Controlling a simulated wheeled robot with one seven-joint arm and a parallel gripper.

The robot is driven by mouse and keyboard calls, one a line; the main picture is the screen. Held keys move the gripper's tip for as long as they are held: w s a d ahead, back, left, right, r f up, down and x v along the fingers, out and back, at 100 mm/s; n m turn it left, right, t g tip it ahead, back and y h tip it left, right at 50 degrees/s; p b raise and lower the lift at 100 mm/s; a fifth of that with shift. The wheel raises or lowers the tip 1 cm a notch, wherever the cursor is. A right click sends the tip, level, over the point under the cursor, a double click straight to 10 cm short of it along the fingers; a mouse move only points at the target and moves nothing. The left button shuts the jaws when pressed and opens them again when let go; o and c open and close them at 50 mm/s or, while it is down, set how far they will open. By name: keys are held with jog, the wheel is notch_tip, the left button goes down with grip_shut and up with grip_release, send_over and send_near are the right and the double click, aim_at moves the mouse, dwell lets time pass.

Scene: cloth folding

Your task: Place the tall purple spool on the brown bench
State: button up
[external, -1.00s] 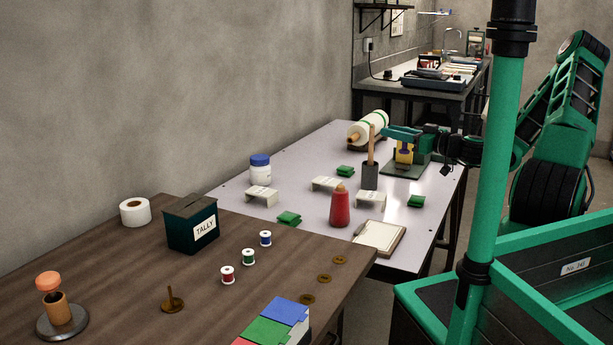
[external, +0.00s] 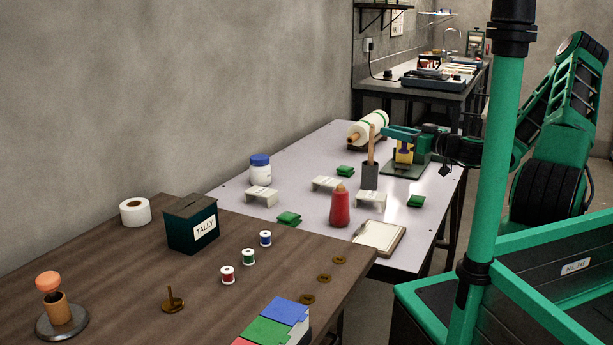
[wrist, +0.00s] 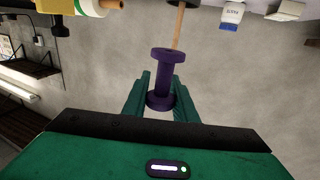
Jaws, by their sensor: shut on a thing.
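The tall purple spool (wrist: 160,78) is upright between my fingers in the wrist view. My gripper (wrist: 158,95) is shut on it, with a green finger at each side. In the external view my gripper (external: 395,134) is over the far right part of the pale table (external: 235,200). The spool shows only as a small purple patch there, in front of a yellow thing. The brown bench (external: 110,255) is in the left foreground, well away from my gripper.
A red bottle (external: 340,208) and a dark holder (external: 370,176) with a wooden stick stand on the pale table.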

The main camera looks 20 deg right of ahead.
jog(key=shift+s+d+f+n+g+y, duration=0.2)
jog(key=shift+d+f+n+g+y, duration=0.6)
jog(key=shift+n+g+y, duration=0.4)
jog(key=shift+s+d+f+n+g+y, duration=0.2)
jog(key=shift+d+f+n+g+y, duration=0.55)
jog(key=shift+y, duration=0.65)
jog(key=shift+a+f, duration=0.1)
jog(key=w+d+f, duration=0.1)
jog(key=d+f, duration=0.1)
jog(key=d, duration=0.1)
jog(key=w+d+f, duration=0.1)
jog(key=d+f, duration=0.1)
jog(key=d, duration=0.2)
jog(key=w+d+f, duration=0.1)
jog(key=d+f, duration=0.2)
jog(key=d, duration=0.1)
jog(key=shift+w, duration=0.3)
jog(key=shift+f, duration=1.8)
jog(key=shift+f, duration=0.15)
jog(key=o, duration=1)
